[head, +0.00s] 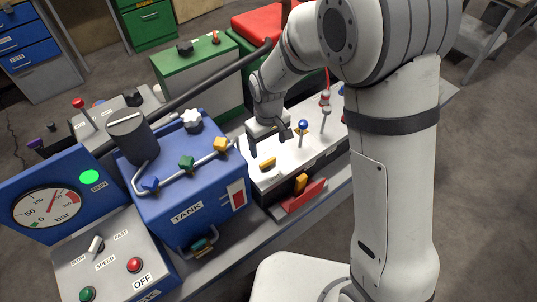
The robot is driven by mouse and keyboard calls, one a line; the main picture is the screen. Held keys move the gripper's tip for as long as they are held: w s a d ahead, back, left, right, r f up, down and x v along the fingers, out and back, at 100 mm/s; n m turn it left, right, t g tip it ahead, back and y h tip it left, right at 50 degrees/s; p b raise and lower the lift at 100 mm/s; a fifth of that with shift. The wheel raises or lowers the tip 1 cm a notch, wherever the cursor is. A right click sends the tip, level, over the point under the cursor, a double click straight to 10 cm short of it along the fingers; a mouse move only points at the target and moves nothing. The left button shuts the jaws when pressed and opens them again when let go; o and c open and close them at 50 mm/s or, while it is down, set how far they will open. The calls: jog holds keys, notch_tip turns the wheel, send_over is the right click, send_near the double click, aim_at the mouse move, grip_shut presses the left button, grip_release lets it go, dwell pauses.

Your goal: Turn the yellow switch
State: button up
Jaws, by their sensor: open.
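My gripper (269,142) is open and empty in the head view, pointing down over the white-topped panel (290,153). A small yellow switch (267,163) sits on that panel just below the gripper in the picture. The fingers look apart from it, though the exact height gap is hard to tell. Another yellow part, a valve knob (220,144), is on the pipe of the blue tank to the left. An orange-yellow handle (301,182) stands at a red bracket on the panel's front side.
The blue tank (187,212) with its pipe and green and blue knobs stands close left of the gripper. A blue-knobbed lever (302,125) and red-topped levers (325,99) rise to the right. A dark pipe (205,85) passes behind. A control box (110,258) is front left.

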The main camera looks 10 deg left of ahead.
aim_at(267, 161)
notch_tip(267, 161, down, 8)
jog(key=shift+a+f+p, duration=0.1)
jog(key=shift+p, duration=0.7)
jog(key=shift+c, duration=0.4)
jog(key=c, duration=0.9)
